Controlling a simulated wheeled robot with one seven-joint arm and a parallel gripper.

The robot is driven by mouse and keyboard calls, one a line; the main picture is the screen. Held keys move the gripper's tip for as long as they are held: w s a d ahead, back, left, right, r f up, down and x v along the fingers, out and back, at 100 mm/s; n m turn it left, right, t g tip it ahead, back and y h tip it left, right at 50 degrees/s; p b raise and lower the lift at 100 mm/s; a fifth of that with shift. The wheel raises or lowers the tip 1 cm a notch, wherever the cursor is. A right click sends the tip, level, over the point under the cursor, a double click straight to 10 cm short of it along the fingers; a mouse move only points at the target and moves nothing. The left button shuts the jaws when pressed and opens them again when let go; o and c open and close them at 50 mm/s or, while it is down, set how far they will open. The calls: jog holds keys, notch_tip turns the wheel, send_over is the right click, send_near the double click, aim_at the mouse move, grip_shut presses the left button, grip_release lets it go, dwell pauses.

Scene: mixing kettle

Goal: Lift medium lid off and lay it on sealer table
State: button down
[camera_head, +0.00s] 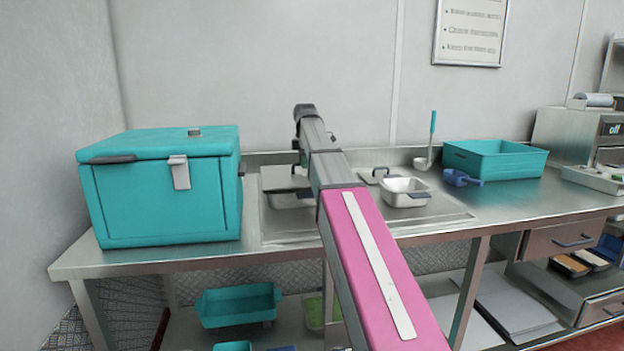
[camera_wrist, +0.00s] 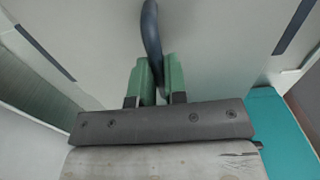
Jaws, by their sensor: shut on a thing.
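In the wrist view my gripper (camera_wrist: 155,84) has its green fingertips closed on a dark, curved lid handle (camera_wrist: 150,30). The handle belongs to a broad pale grey lid (camera_wrist: 215,50) that fills much of that view. In the head view my arm hides the gripper and most of the area beneath it. A steel pan (camera_head: 290,201) with a dark handle shows at the arm's left. I cannot tell whether the held lid rests on a pan or is raised. Another steel pan (camera_head: 406,192) stands open at the arm's right.
A large teal box (camera_head: 160,195) stands left of the pans. A ladle (camera_head: 430,140), a blue scoop (camera_head: 460,178) and a teal tray (camera_head: 495,159) are to the right. A machine reading "off" (camera_head: 575,135) stands far right. Bare steel counter (camera_head: 530,203) lies in front of the teal tray.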

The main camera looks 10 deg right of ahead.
jog(key=shift+r, duration=1.8)
